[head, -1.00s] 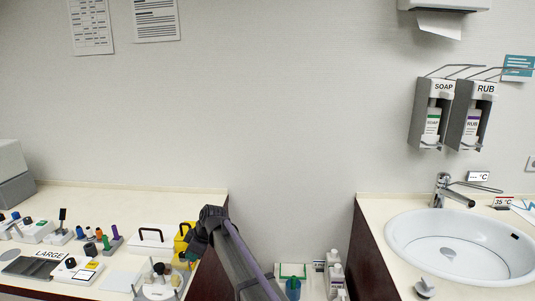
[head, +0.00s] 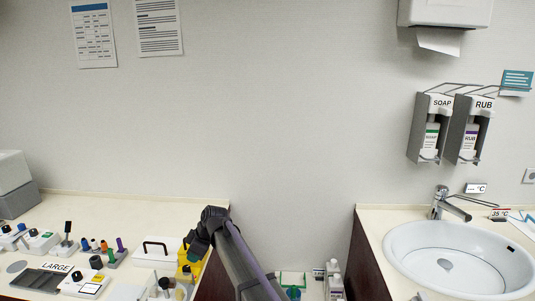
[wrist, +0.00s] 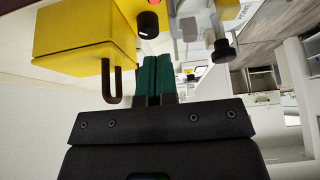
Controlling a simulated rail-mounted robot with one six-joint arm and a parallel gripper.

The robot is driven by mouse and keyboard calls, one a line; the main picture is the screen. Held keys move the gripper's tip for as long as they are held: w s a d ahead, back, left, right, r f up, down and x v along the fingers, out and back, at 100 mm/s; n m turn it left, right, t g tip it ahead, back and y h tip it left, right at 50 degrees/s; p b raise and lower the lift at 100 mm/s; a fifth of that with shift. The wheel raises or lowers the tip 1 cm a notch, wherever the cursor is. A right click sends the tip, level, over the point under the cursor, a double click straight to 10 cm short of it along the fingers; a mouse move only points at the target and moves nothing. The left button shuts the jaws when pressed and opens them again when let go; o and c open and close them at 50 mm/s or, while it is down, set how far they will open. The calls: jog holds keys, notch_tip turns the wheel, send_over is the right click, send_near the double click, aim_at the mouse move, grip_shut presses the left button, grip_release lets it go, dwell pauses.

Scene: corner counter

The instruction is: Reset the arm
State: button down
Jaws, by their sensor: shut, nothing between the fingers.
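My gripper shows in the wrist view (wrist: 158,78), its two green fingers together with nothing between them. A yellow box (wrist: 75,45) with a dark looped shackle is beside the fingers on the left of that view; I cannot tell whether they touch. In the head view my dark arm rises at the lower middle, in front of the gap between the counters. Its bent end is near the yellow box (head: 197,252) at the left counter's right edge.
The left counter (head: 95,205) carries a white box with a black handle (head: 156,251), coloured tubes in a rack (head: 116,256) and a LARGE tray (head: 42,281). The right counter has a sink (head: 455,260) and tap (head: 450,203). SOAP (head: 430,128) and RUB (head: 470,130) dispensers hang above it.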

jog(key=shift+f, duration=0.1)
jog(key=s+d+m+h, duration=0.2)
jog(key=s+d+m, duration=0.3)
jog(key=d, duration=0.8)
jog(key=s+d+f+m+h, duration=0.1)
jog(key=s+d+m, duration=0.5)
jog(key=s+d, duration=0.6)
jog(key=s+d+f+m+h, duration=0.1)
jog(key=s+d+m, duration=0.5)
jog(key=d, duration=1)
jog(key=s+h, duration=0.1)
jog(key=s, duration=0.1)
jog(key=shift+s+h, duration=0.35)
jog(key=shift+h, duration=0.05)
